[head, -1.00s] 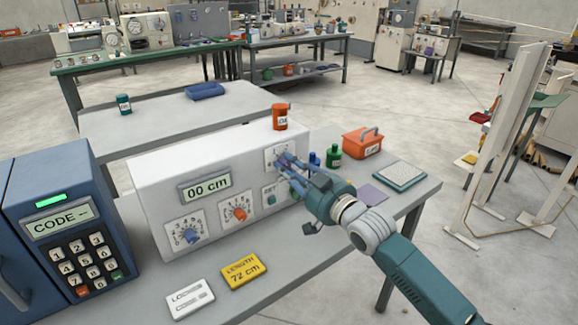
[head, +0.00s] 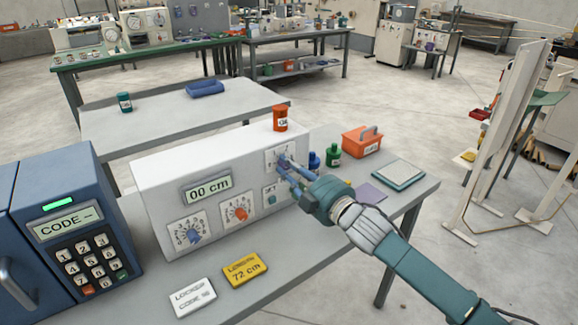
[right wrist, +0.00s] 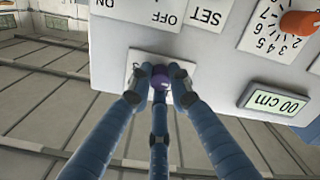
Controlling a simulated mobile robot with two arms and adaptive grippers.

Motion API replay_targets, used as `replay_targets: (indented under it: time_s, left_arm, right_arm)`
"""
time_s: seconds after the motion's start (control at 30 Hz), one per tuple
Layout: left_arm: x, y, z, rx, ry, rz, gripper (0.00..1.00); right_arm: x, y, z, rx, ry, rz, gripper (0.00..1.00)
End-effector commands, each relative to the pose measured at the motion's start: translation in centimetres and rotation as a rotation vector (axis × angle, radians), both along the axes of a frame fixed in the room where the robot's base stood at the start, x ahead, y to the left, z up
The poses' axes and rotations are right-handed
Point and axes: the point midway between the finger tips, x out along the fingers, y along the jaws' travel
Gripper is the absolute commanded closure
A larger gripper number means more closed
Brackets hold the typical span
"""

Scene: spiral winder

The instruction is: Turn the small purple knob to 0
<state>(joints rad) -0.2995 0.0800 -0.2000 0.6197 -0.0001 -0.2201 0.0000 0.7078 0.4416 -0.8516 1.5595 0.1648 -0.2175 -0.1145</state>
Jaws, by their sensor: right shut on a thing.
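The small purple knob (right wrist: 159,80) sits on a white plate (right wrist: 138,62) on the front of the white machine (head: 220,165). My right gripper (right wrist: 160,76) is shut on the knob, with its blue fingers around it; the fingers hide much of the dial, and I cannot read the knob's setting. In the head view my right gripper (head: 284,164) reaches the plate at the machine's upper right. The left gripper is not in view.
The machine also carries a blue knob (head: 194,236), an orange knob (head: 240,214) and a display (head: 207,189) reading 00 cm. Bottles and an orange toolbox (head: 362,142) stand right of it. A blue keypad box (head: 75,225) stands at left. A yellow card (head: 245,269) reads LENGTH 72 cm.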

Motion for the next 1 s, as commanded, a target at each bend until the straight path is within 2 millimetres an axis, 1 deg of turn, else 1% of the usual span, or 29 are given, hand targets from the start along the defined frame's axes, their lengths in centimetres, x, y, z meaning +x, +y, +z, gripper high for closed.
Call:
replay_targets:
  time_s: [0.03,0.3,0.67,0.7,0.8,1.0]
  left_arm:
    - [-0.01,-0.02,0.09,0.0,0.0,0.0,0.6]
    - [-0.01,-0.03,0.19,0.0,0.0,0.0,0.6]
    - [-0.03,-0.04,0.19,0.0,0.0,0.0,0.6]
    - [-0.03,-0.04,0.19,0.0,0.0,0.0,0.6]
    - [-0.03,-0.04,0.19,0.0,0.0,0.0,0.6]
    - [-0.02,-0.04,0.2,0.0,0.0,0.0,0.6]
  right_arm:
    - [-0.02,-0.05,-0.41,-0.018,-0.003,-0.002,1.0]
    - [-0.03,-0.04,-0.46,-0.056,-0.031,0.0,1.0]
    - [-0.03,-0.04,-0.49,-0.06,-0.033,-0.001,1.0]
    - [-0.03,-0.04,-0.48,-0.06,-0.033,-0.001,0.8]
    - [-0.02,-0.03,-0.45,-0.058,-0.034,-0.001,0.62]
    - [-0.01,-0.01,-0.21,-0.056,-0.036,-0.001,0.62]
